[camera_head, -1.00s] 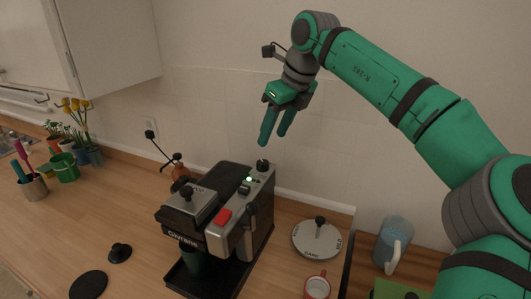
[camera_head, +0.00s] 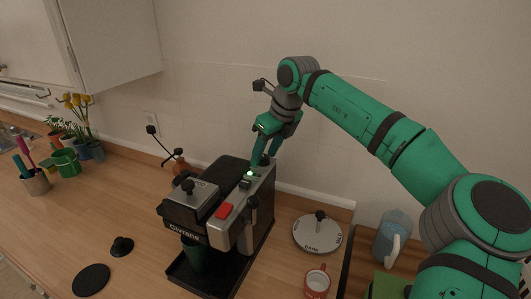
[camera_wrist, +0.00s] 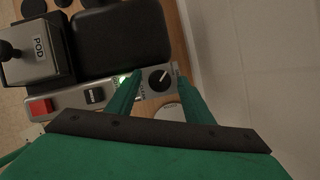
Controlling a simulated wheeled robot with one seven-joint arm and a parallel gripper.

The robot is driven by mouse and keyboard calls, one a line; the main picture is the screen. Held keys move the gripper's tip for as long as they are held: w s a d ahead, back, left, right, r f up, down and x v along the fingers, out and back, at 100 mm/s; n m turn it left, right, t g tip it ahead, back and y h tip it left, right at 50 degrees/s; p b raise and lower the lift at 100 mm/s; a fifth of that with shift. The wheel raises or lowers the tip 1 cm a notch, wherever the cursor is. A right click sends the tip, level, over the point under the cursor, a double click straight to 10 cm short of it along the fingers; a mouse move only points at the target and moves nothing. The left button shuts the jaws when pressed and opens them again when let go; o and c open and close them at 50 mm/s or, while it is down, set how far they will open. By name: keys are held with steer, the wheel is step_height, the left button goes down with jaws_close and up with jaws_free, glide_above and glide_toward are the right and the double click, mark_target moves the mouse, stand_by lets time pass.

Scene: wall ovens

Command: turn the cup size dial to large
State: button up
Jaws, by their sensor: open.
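The coffee machine (camera_head: 182,214) stands on the wooden counter, with a dark green cup (camera_head: 194,256) under its spout. The cup size dial (camera_wrist: 160,79) is a round black knob with a white pointer line, at the back end of the machine's silver control strip. In the wrist view the pointer tilts up and right; the lettering around it is too small to read. My gripper (camera_head: 261,160) points down over the back of the machine. In the wrist view its two green fingers (camera_wrist: 156,88) are apart, one on each side of the dial. I cannot tell whether they touch it.
The control strip also has a red button (camera_head: 225,211), a black rocker switch (camera_wrist: 95,96) and a green light (camera_head: 250,173). A round dial plate (camera_head: 318,236), a red mug (camera_head: 317,281) and a blue pitcher (camera_head: 390,238) stand to the right. The wall is close behind.

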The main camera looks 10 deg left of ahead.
steer(key=c, duration=1)
steer(key=shift+w, duration=0.1)
steer(key=shift+c, duration=0.2)
steer(key=shift+d+n, duration=0.15)
steer(key=shift+n, duration=0.35)
steer(key=n+g, duration=0.1)
steer(key=n, duration=0.2)
steer(key=shift+n+g+y, duration=0.3)
steer(key=shift+n+g, duration=0.1)
steer(key=shift+w+n+g, duration=0.2)
steer(key=shift+n+g, duration=0.6)
steer(key=shift+n, duration=1.1)
